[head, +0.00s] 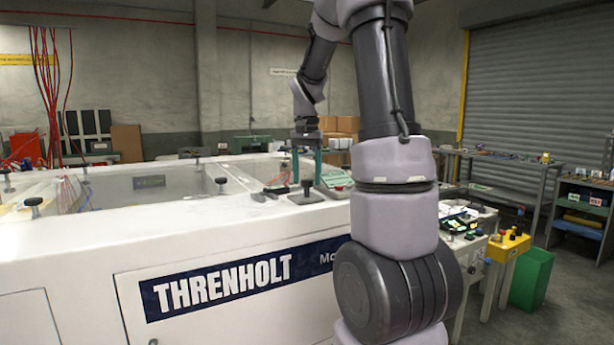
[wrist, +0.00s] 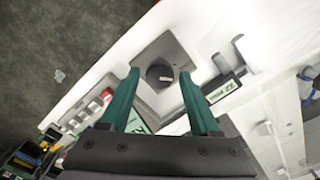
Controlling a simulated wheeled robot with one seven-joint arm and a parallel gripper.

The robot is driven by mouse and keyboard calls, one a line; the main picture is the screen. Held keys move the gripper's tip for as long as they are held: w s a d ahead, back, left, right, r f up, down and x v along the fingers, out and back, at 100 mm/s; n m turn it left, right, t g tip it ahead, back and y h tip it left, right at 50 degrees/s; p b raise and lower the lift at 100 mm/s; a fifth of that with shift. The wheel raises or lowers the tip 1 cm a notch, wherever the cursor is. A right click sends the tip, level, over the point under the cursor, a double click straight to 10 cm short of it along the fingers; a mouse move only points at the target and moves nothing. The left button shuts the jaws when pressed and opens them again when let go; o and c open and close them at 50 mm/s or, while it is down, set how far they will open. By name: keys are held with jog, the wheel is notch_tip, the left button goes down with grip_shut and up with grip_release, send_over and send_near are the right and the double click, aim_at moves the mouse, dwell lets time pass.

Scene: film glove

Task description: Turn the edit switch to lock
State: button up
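The edit switch appears to be the dark round knob (wrist: 160,75) with a lighter bar across it, on a grey plate (wrist: 172,48) in the wrist view. In the head view the knob (head: 307,187) stands on its plate (head: 306,198) on the white machine top. Its markings are too small to read, so I cannot tell its position. My gripper (head: 306,174) points down over it with green fingers apart. In the wrist view the gripper (wrist: 160,73) shows one finger on each side of the knob, with visible gaps and nothing held.
The white THRENHOLT machine (head: 235,241) fills the left and middle. In the wrist view a small display (wrist: 222,91) is near the right finger.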

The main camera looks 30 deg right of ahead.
aim_at(307, 180)
dwell(0.3)
notch_tip(307, 180, up, 11)
dwell(0.5)
jog(key=shift+f, duration=0.1)
jog(key=s+a+f+n+t+y, duration=0.1)
jog(key=s+a+n+t, duration=0.1)
jog(key=s+a, duration=0.4)
jog(key=s+a+f+n+t+y, duration=0.1)
jog(key=s+a+t, duration=0.4)
jog(key=s, duration=0.8)
jog(key=shift+s+a+n, duration=0.25)
jog(key=shift+a+n, duration=0.35)
jog(key=shift+a, duration=0.45)
jog(key=shift+o, duration=0.2)
